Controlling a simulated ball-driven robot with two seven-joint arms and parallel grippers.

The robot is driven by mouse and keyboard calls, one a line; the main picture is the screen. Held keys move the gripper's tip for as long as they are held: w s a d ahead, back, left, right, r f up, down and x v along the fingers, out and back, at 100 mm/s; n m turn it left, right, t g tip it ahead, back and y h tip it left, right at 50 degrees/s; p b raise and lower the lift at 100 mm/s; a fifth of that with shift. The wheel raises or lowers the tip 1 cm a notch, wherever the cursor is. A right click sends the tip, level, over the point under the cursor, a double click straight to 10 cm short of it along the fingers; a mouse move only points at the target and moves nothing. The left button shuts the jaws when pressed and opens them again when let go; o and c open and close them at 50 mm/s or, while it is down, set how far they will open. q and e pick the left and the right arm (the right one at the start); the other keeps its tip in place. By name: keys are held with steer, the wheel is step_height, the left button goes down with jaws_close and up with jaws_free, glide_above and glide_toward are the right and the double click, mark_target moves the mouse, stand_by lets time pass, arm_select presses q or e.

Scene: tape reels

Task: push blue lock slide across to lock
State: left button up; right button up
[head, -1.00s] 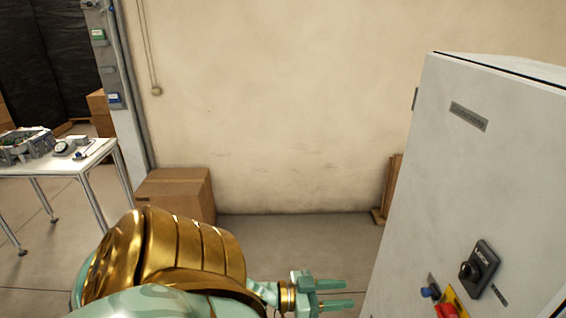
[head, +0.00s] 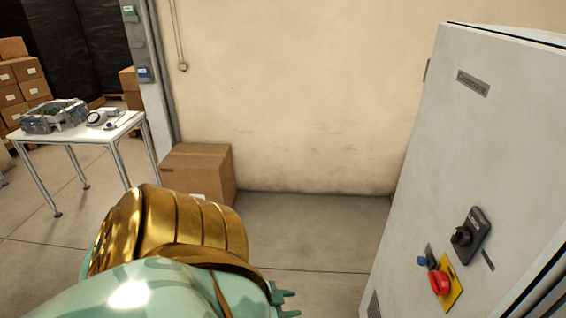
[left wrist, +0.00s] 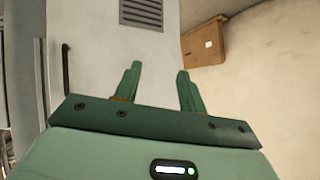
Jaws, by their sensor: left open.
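The blue lock slide (head: 422,261) is a small blue piece on the front of the grey cabinet (head: 440,130). It sits just left of a red knob (head: 439,282) on a yellow plate (head: 452,283). My left gripper (head: 290,303) shows at the bottom of the head view, left of the cabinet and apart from it, partly hidden by my arm. In the left wrist view my left gripper (left wrist: 158,82) is open, with nothing between its two green fingers. The slide does not show in that view. My right gripper is not in view.
A black rotary switch (head: 467,235) sits above the red knob. A cardboard box (head: 198,172) stands by the wall. A white table (head: 85,130) with equipment is at the left. Open floor lies between box and cabinet. A vent grille (left wrist: 142,13) shows in the left wrist view.

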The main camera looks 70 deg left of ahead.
arm_select(q)
steer(key=shift+s+f+g, duration=0.25)
steer(key=shift+s+f, duration=0.3)
steer(key=shift+f, duration=0.2)
steer(key=shift+s+f+g, duration=0.25)
steer(key=shift+s+f, duration=0.3)
steer(key=shift+f, duration=0.2)
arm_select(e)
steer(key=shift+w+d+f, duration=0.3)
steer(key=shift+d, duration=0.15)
arm_select(q)
steer(key=shift+d+y, duration=0.1)
steer(key=shift+y, duration=0.2)
steer(key=n+t+h+b, duration=0.2)
steer(key=t+h+b, duration=0.4)
steer(key=t+h, duration=0.4)
glide_toward(418, 262)
steer(key=shift+t+y, duration=0.4)
steer(key=shift+y, duration=0.2)
steer(key=p+x, duration=0.1)
steer(key=x, duration=0.5)
steer(key=p+x, duration=0.1)
steer(key=x, duration=0.2)
steer(key=shift+d+p, duration=0.3)
steer(key=shift+p, duration=0.05)
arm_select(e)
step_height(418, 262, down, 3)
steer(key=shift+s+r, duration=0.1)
